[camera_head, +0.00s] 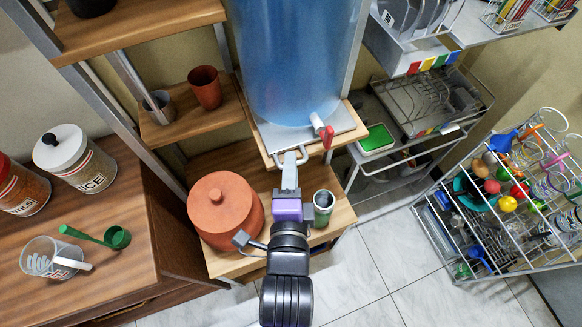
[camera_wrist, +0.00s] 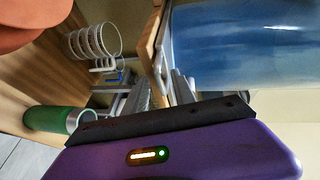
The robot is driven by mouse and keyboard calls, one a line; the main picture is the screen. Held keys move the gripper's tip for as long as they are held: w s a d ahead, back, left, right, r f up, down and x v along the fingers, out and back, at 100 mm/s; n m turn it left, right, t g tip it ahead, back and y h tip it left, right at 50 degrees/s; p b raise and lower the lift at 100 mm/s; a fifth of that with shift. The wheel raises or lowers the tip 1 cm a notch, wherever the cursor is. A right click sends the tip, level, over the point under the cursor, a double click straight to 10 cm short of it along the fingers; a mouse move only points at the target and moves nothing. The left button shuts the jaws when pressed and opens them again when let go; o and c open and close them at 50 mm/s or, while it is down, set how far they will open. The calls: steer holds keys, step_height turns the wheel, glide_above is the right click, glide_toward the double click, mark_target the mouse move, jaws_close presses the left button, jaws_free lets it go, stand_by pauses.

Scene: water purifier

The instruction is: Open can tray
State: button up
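The can tray (camera_head: 262,142) is a wooden shelf with a grey metal plate, under a large blue water can (camera_head: 290,60) with a red-handled tap (camera_head: 322,132). A grey metal handle (camera_head: 303,155) sits on its front edge. The tray's edge and the can (camera_wrist: 245,45) also show in the wrist view. My gripper (camera_head: 289,160) is at the handle, pointing at the tray front. In the wrist view my gripper (camera_wrist: 164,82) has a gap between its fingers, so it looks open, with the handle close to the tips. Whether it touches the handle is hard to tell.
A terracotta pot (camera_head: 222,210) stands left of my gripper, and a green cup (camera_head: 323,205) right, on the lower wooden shelf (camera_head: 240,262). A metal rack (camera_head: 420,105) and a dish trolley (camera_head: 500,200) stand right. The tiled floor (camera_head: 375,270) between is clear.

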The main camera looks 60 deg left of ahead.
steer(key=shift+c, duration=0.4)
jaws_close()
steer(key=shift+d+f, duration=0.1)
stand_by(0.8)
